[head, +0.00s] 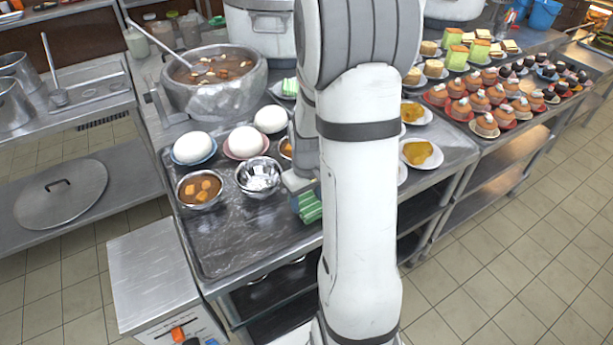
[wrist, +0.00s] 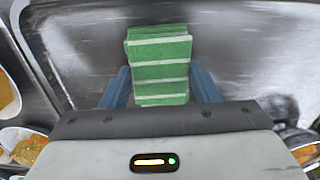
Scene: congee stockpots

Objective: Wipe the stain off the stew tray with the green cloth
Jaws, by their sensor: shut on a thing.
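My gripper (wrist: 160,78) is shut on the green cloth (wrist: 160,55), a folded pad with pale stripes held between two blue fingers. The cloth also shows in the head view (head: 310,207), low over the right part of the dark metal stew tray (head: 228,255), partly behind my arm. I cannot tell whether the cloth touches the tray. In the wrist view the tray surface (wrist: 75,75) shows grey, streaky reflections around the cloth. I cannot make out a distinct stain; part of the tray is hidden by my arm and the cloth.
A stew bowl (head: 200,188) and an empty metal bowl (head: 259,176) stand on the tray left of my gripper. White domes on plates (head: 193,148) and a large stew pot (head: 215,90) stand behind. Yellow food on plates (head: 421,153) lies right. The tray's front left is clear.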

